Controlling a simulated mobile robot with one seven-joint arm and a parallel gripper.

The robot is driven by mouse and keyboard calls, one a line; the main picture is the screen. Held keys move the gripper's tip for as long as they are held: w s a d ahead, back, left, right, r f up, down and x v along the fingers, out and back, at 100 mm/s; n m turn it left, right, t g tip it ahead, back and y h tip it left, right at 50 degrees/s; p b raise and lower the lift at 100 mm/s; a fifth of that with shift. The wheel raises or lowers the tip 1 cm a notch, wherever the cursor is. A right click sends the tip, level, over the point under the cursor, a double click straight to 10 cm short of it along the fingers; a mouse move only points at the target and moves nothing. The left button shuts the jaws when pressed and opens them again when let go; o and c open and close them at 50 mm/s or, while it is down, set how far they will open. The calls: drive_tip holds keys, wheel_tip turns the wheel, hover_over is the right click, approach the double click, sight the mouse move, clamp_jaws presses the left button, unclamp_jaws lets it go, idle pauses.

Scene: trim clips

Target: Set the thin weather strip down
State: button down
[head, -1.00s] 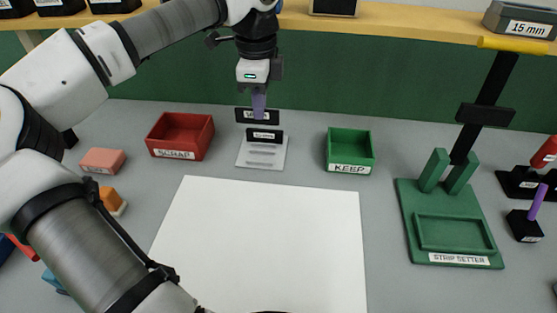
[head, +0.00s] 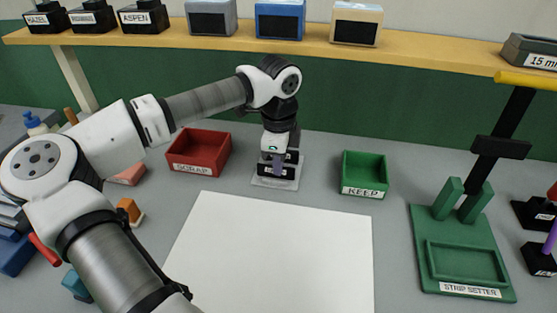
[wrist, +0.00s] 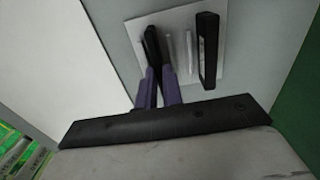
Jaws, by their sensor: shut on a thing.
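My gripper (head: 279,168) is low over the pale slotted rack (head: 262,183), behind the white sheet. Its purple fingers are shut on a dark labelled strip (head: 267,170), the thin weather strip, which also shows between the fingertips in the wrist view (wrist: 152,46). The strip is at the rack's sheet-side part; I cannot tell whether its lower edge sits in a slot or just above. A second dark strip (wrist: 207,50) with a white label stands in the rack on the wall side, apart from the held one. Empty slots show between them. The labels are too small to read.
A red SCRAP tray (head: 198,152) stands left of the rack and a green KEEP tray (head: 363,174) right of it. The white sheet (head: 275,245) is bare. The green strip setter (head: 462,250) stands at the right. A shelf (head: 230,38) runs along the back.

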drive_tip(key=shift+f, duration=0.3)
drive_tip(key=c, duration=1.5)
unclamp_jaws()
drive_tip(key=shift+r, duration=0.1)
drive_tip(key=shift+c, duration=0.2)
drive_tip(key=shift+r, duration=0.15)
wheel_tip(320, 180, up, 12)
drive_tip(key=b, duration=0.2)
